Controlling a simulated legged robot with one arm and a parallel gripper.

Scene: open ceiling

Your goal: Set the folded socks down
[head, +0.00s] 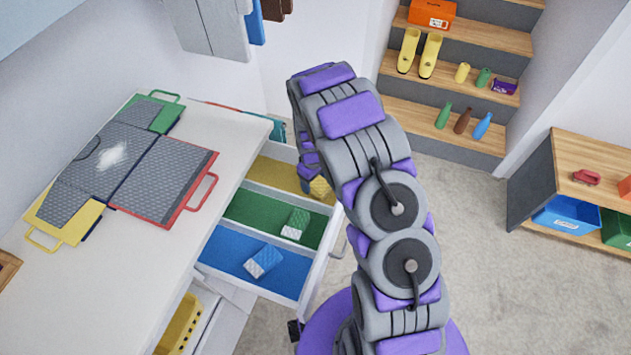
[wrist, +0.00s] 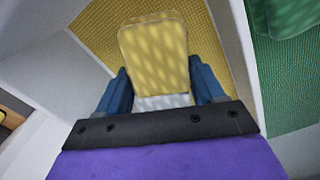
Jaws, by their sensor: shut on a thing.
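The folded socks (wrist: 155,52) are yellow with a pale pattern and a whitish end, held between the blue fingers of my gripper (wrist: 163,92) in the wrist view. In the head view the yellow socks (head: 320,188) show at my gripper (head: 308,183), partly hidden by my arm. They are over the yellow-lined compartment (head: 278,174) of the open drawer; its yellow floor (wrist: 95,35) lies behind them in the wrist view. I cannot tell whether the socks touch it.
The green compartment (head: 250,212) holds green-and-white socks (head: 296,223); the blue compartment (head: 235,250) holds blue-and-white socks (head: 263,261). A white counter (head: 130,262) with a folding board (head: 165,180) stands left. Stairs (head: 400,110) rise behind; a shelf (head: 585,150) stands right.

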